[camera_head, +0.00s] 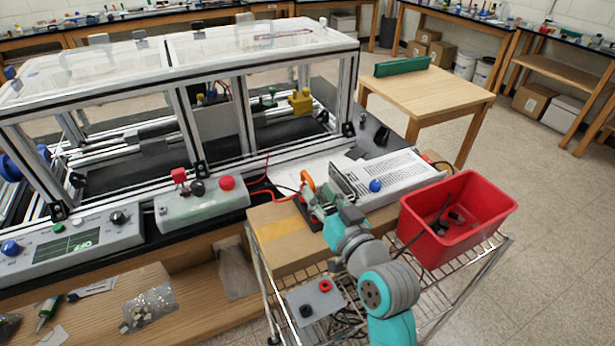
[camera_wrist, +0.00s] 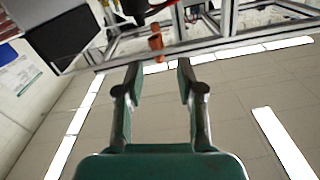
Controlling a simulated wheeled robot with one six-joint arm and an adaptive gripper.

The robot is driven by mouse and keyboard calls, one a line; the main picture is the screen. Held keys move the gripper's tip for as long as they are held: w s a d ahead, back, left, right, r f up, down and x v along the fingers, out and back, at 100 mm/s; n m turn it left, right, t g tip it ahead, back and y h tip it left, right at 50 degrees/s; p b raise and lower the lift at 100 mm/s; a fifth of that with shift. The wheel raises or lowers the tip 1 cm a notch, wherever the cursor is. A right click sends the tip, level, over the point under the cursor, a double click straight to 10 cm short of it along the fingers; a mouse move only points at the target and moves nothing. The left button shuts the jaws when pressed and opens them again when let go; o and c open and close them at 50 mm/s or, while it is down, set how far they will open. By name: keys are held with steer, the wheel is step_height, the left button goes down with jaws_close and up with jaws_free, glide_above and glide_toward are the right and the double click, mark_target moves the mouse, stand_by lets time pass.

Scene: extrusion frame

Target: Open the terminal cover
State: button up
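A low white slotted box (camera_head: 408,170) with a blue knob (camera_head: 375,186) stands on the bench's right end. A narrow grey plate (camera_head: 342,182) stands tilted at its left end. I cannot tell for sure which part is the terminal cover. My gripper (camera_head: 313,190) is just left of that plate, beside an orange part (camera_head: 307,181); contact cannot be told. In the wrist view my gripper (camera_wrist: 157,68) has its two green fingers apart with nothing between them. An orange cylindrical part (camera_wrist: 156,42) shows beyond the fingertips.
A clear-topped extrusion frame (camera_head: 190,90) fills the left. A control box with a red button (camera_head: 227,183) stands before it. A red bin (camera_head: 458,215) sits right of my arm on a wire cart, beside a cardboard box (camera_head: 285,235). A wooden table (camera_head: 430,92) stands behind.

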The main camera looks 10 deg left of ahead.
mark_target(313, 184)
steer(key=x, duration=0.5)
steer(key=shift+w+a, duration=0.2)
steer(key=shift+w, duration=0.1)
jaws_close()
